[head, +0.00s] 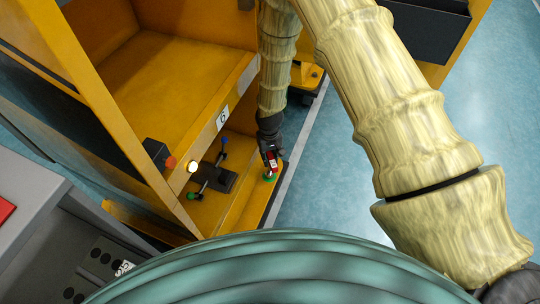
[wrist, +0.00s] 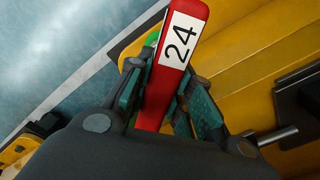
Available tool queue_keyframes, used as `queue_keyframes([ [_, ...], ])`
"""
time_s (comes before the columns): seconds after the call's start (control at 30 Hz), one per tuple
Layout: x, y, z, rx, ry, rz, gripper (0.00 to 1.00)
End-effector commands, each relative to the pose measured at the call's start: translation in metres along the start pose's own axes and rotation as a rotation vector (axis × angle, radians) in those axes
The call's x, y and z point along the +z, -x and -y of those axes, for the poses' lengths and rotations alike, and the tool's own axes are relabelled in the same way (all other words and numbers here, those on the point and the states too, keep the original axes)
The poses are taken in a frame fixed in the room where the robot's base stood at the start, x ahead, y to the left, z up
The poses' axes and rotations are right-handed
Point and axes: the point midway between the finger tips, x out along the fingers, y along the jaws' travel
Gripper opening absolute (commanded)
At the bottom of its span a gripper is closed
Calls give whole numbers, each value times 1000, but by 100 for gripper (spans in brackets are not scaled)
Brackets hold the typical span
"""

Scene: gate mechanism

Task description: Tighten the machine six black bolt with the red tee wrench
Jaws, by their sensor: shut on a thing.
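My gripper (head: 269,152) reaches down to the front ledge of the yellow machine marked 6 (head: 222,118). It is shut on the red tee wrench (head: 273,164). In the wrist view, the wrench (wrist: 172,85) is a red bar with a white label reading 24, between the teal fingers of my gripper (wrist: 163,95). A green round part (head: 270,177) shows just below the wrench on the ledge; a bit of green also shows behind the bar in the wrist view. I cannot make out the black bolt; the wrench and fingers may hide it.
Left of my gripper is a dark block with a rod ending in blue and green knobs (head: 213,179). A lit lamp (head: 193,167) and a black box with a red button (head: 157,154) are further left. Open blue floor (head: 330,160) lies to the right.

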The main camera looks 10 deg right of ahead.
Motion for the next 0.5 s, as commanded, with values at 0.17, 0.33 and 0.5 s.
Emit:
queue_keyframes([
  [0.17, 2, 0, 0, -1, 2, 4, 0],
  [0.33, 2, 4, 0, -1, 3, 4, 0],
  [0.5, 1, 8, 0, -1, 3, 2, 0],
])
